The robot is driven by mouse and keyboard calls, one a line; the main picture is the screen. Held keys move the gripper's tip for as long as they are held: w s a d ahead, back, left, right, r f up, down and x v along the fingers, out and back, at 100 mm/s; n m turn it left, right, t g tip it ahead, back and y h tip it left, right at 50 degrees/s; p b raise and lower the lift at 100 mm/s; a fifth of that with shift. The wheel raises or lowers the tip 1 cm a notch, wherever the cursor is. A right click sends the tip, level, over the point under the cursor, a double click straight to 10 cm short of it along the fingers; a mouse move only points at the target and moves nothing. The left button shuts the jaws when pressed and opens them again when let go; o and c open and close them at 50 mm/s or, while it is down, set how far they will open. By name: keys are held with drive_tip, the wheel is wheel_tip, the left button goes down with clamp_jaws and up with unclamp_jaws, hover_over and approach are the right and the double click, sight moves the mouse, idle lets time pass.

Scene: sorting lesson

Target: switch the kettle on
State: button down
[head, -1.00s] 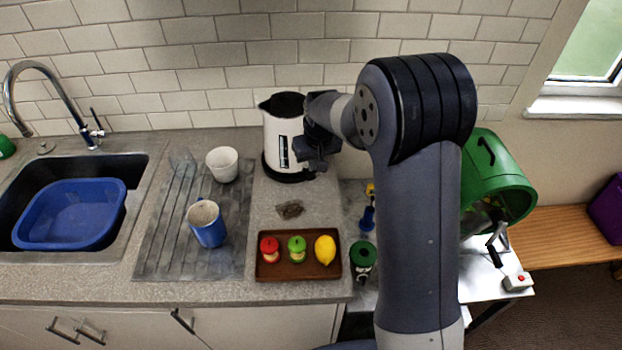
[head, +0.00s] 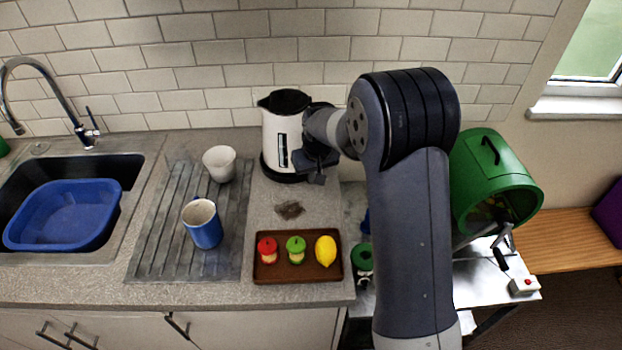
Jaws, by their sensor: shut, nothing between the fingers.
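The kettle (head: 275,133) is white with a black lid and a black base. It stands upright on the counter against the tiled wall. My gripper (head: 314,177) is shut and empty at the kettle's lower right side, close to its base. I cannot tell whether the fingers touch the kettle. The kettle's handle side and its switch are hidden behind my gripper and wrist.
A blue mug (head: 203,226) and a white cup (head: 220,164) stand on the drainer. A green drum (head: 520,190) is at right.

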drive_tip(key=shift+r, duration=0.15)
drive_tip(key=shift+s+d+r, duration=0.15)
drive_tip(key=shift+s, duration=0.35)
drive_tip(key=shift+s+d+r, duration=0.15)
drive_tip(key=shift+s+r, duration=0.05)
drive_tip(key=shift+s, duration=0.3)
drive_tip(key=shift+s+d+r, duration=0.15)
drive_tip(key=shift+s, duration=0.35)
drive_tip(key=b+v, duration=0.1)
drive_tip(key=v, duration=0.9)
drive_tip(key=shift+r+b, duration=0.35)
drive_tip(key=shift+b, duration=0.05)
drive_tip(key=shift+s, duration=0.1)
drive_tip(key=d+p+x, duration=0.1)
drive_tip(key=x, duration=0.7)
drive_tip(key=shift+w+a+r+p, duration=0.25)
drive_tip(key=shift+w+r+p, duration=0.1)
drive_tip(key=shift+r+p, duration=0.45)
drive_tip(key=shift+w+a+r+p, duration=0.3)
drive_tip(key=shift+w+r+p, duration=0.15)
drive_tip(key=shift+p, duration=0.6)
drive_tip(key=shift+w+a+r+p, duration=0.3)
drive_tip(key=shift+r+p, duration=0.4)
drive_tip(key=shift+p, duration=0.2)
